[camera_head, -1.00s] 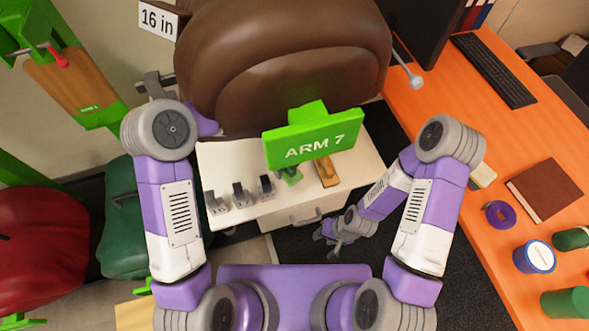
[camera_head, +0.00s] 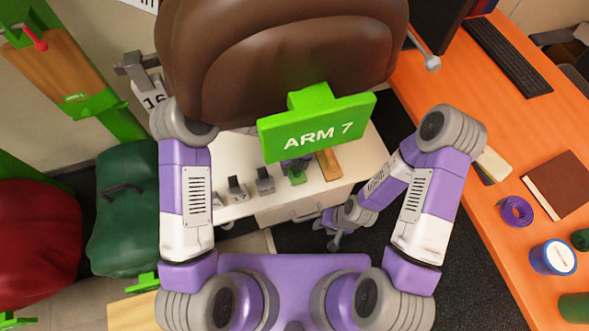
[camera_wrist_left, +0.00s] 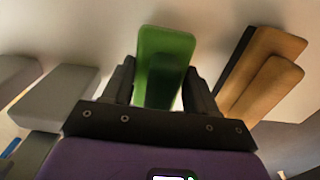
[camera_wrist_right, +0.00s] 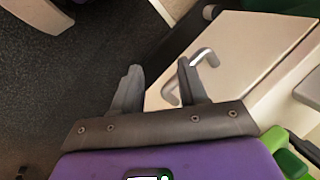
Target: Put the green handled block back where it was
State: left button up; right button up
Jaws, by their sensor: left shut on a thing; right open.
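The green handled block (camera_head: 297,177) is at the white cabinet top, partly hidden behind the green ARM 7 sign in the head view. In the left wrist view the green block (camera_wrist_left: 166,50) stands between the fingers of my left gripper (camera_wrist_left: 160,88), which is shut on it. I cannot tell whether the block touches the surface. My right gripper (camera_head: 335,238) is open and empty, low in front of the cabinet. In the right wrist view its fingers (camera_wrist_right: 160,75) are apart, near the drawer handle (camera_wrist_right: 190,75).
Grey handled blocks (camera_head: 265,181) stand left of the green block on the white cabinet (camera_head: 310,202). A wooden block (camera_head: 328,164) lies close on its right. The ARM 7 sign (camera_head: 316,128) and a brown saddle (camera_head: 280,55) overhang the cabinet. An orange desk (camera_head: 470,120) is at right.

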pick_arm(q)
jog(key=shift+f, duration=0.75)
jog(key=shift+f, duration=0.1)
jog(key=o, duration=1)
notch_tip(320, 180, up, 8)
jog(key=p, duration=0.3)
jog(key=shift+f, duration=0.1)
